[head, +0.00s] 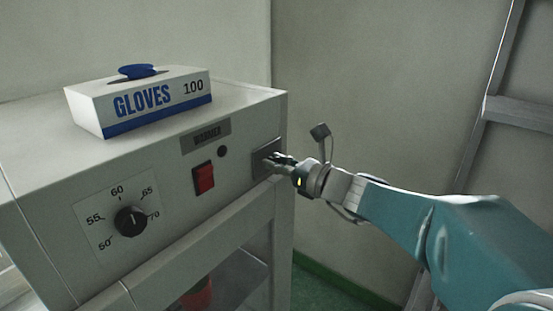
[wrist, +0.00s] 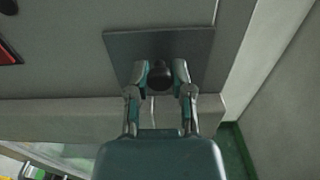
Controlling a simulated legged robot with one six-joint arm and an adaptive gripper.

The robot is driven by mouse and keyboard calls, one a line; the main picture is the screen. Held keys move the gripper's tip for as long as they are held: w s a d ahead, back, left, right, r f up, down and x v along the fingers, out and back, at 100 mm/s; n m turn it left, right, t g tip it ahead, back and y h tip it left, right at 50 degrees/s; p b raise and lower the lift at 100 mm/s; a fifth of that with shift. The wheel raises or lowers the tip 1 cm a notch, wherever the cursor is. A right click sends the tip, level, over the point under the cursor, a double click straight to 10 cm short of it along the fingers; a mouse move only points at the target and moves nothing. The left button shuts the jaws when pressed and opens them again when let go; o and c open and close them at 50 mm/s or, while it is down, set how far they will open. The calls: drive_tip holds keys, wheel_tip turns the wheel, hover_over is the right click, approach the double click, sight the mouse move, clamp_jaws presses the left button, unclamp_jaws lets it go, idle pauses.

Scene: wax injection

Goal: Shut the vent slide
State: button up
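The vent slide is a dark grey plate (wrist: 118,46) with a round black knob (wrist: 160,74), on the right end of the warmer's front panel. In the head view the plate (head: 262,152) is partly covered by my gripper (head: 277,162). In the wrist view my gripper (wrist: 160,78) has one finger on each side of the knob. Both fingertips look in contact with it, so the gripper appears shut on the knob. No vent opening shows around the plate.
The warmer's front panel has a red switch (head: 204,178) and a black dial (head: 131,221). A glove box (head: 150,100) sits on top. A grey metal frame (head: 482,120) stands at the right. A wall is close to the warmer's right side.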

drive_tip(key=o, duration=0.5)
drive_tip(key=shift+f, duration=0.35)
drive_tip(key=shift+c, duration=0.2)
drive_tip(key=shift+w+a+r, duration=0.1)
drive_tip(key=v, duration=1.2)
